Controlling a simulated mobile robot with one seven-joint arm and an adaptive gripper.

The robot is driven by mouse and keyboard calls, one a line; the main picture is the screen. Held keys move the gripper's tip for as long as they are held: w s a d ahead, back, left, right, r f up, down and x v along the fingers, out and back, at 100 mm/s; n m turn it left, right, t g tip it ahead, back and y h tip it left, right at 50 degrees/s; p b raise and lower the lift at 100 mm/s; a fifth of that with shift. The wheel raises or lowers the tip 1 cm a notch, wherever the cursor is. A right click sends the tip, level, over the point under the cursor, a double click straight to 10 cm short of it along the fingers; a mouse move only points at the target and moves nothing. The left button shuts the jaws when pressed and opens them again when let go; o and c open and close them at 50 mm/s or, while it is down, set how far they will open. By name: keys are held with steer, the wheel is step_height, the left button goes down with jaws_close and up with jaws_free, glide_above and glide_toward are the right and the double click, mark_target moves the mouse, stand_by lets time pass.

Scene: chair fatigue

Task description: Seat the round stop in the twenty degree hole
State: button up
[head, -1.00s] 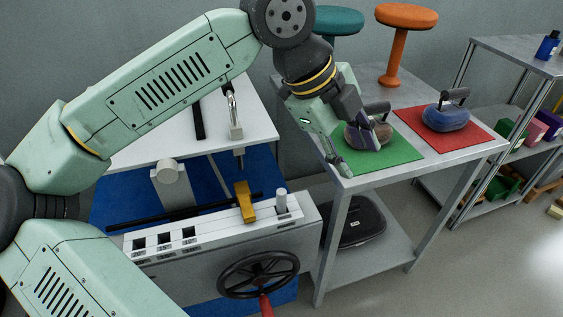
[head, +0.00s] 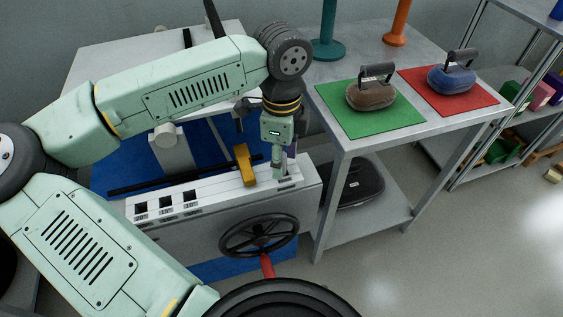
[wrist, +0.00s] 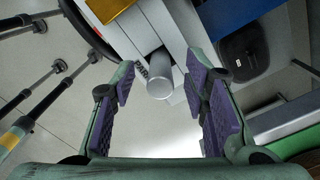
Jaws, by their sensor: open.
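The round stop, a plain grey cylinder (wrist: 160,82), stands at the right end of the white-topped panel (head: 215,193). My gripper (head: 281,168) points down over that end of the panel. In the wrist view its purple-padded fingers (wrist: 172,115) are spread, with the stop's round end between them and visible gaps on both sides. In the head view my gripper mostly hides the stop. Three dark square holes (head: 165,202) with small labels line the panel's left part.
A yellow block (head: 244,165) sticks up from the panel just left of my gripper. A black handwheel (head: 259,235) with a red handle is on the panel's front. A table at right holds a brown weight (head: 371,95) on a green mat and a blue weight (head: 451,78) on red.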

steer(key=shift+f, duration=0.85)
steer(key=shift+c, duration=0.2)
jaws_close()
